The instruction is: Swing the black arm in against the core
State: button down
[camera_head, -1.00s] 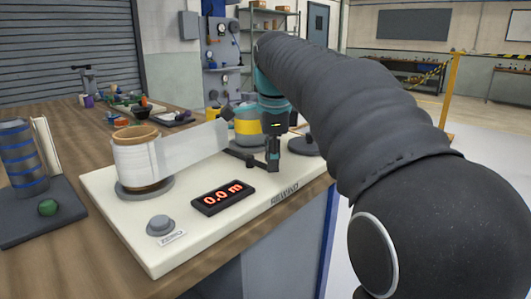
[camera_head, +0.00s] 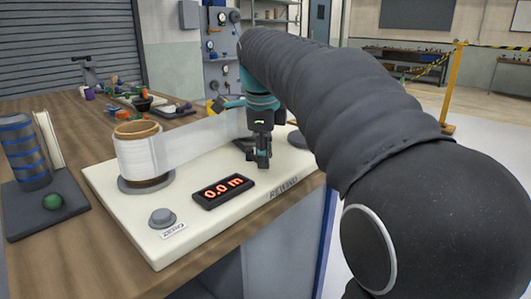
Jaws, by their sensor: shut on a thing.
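The black arm (camera_head: 242,145) lies low on the cream base plate, with only a short dark piece showing left of my gripper. My gripper (camera_head: 263,163) points down at the plate and is shut on the black arm; the exact contact is small and partly hidden. The core is hidden behind my gripper and wrist. A translucent film (camera_head: 205,137) runs from the white roll (camera_head: 140,152) to the right and passes behind my gripper.
The cream base plate (camera_head: 130,215) carries a display (camera_head: 223,191) reading 0.0 m and a grey button (camera_head: 162,217). A dark disc (camera_head: 297,139) lies right of my gripper.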

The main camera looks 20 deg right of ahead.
jog(key=c, duration=0.9)
grip_release()
jog(key=shift+a, duration=0.1)
jog(key=shift+o, duration=0.2)
notch_tip(320, 180, up, 12)
jog(key=s+a, duration=0.1)
jog(key=s, duration=0.1)
jog(key=shift+f, duration=0.1)
jog(key=shift+s, duration=0.1)
jog(key=s+a+f+n+t, duration=0.1)
jog(key=s+f+n, duration=0.9)
jog(key=f, duration=0.4)
jog(key=s+a+f+n+t+y, duration=0.1)
jog(key=s+f+n+t, duration=0.1)
jog(key=s+f+n, duration=0.8)
notch_tip(320, 180, down, 5)
jog(key=n, duration=0.3)
jog(key=shift+s+r+n+t, duration=0.2)
jog(key=shift+s+n+t, duration=0.1)
jog(key=shift+s, duration=0.05)
